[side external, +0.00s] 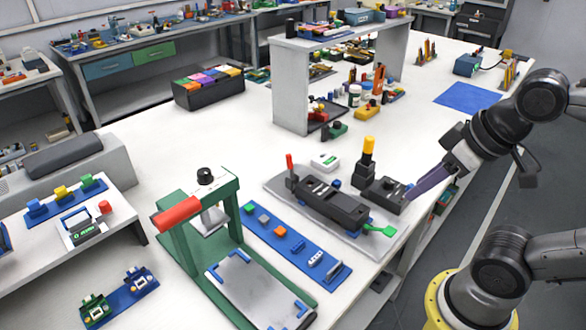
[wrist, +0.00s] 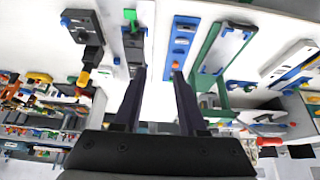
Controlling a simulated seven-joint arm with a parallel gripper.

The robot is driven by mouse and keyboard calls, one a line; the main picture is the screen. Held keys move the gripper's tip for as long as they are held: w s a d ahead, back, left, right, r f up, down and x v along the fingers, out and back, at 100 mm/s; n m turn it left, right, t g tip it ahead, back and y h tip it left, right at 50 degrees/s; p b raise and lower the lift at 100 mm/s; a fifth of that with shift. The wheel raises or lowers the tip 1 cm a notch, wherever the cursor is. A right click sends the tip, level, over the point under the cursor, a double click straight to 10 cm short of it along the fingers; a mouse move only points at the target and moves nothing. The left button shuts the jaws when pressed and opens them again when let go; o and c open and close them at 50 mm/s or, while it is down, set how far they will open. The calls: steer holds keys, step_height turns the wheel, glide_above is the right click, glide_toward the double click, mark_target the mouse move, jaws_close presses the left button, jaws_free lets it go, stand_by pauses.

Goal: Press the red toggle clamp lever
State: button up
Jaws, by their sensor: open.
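A thin red lever (side external: 289,162) stands upright at the left end of a long black clamp fixture (side external: 330,202). A green lever (side external: 378,230) sticks out at the fixture's right end; it also shows in the wrist view (wrist: 130,15). My gripper (side external: 410,196) is at the right of the fixture, apart from the red lever, with its dark fingers pointing down-left. In the wrist view my gripper (wrist: 159,73) is open, with nothing between its fingertips. The black fixture (wrist: 134,45) lies beyond the left finger there. I cannot make out the red lever in the wrist view.
A black block with a yellow-topped post (side external: 367,160) stands beside the fixture, close to my fingers. A green press (side external: 222,190) with a thick red handle (side external: 177,213) stands left. A blue strip with small parts (side external: 290,245) lies between. A grey shelf (side external: 291,95) stands behind.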

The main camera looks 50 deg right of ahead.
steer(key=shift+w, duration=0.1)
steer(key=shift+c, duration=1.2)
steer(key=w+r+n+t, duration=0.2)
steer(key=w, duration=0.2)
steer(key=w+r+n+t, duration=0.2)
steer(key=w+r+t, duration=0.1)
steer(key=w, duration=0.1)
steer(key=w+r+n+t, duration=0.2)
steer(key=w+r, duration=0.1)
steer(key=w, duration=0.2)
steer(key=shift+r, duration=0.1)
jaws_close()
steer(key=w+d+f+n+t+h, duration=0.25)
steer(key=w+n+t, duration=0.4)
steer(key=w, duration=0.55)
steer(key=s+d+f+n+g, duration=0.1)
steer(key=f, duration=1)
steer(key=s+d+f+n+g, duration=0.1)
steer(key=s+f+n+g, duration=0.1)
steer(key=f, duration=0.9)
steer(key=shift+s, duration=0.3)
steer(key=shift+n+h, duration=0.25)
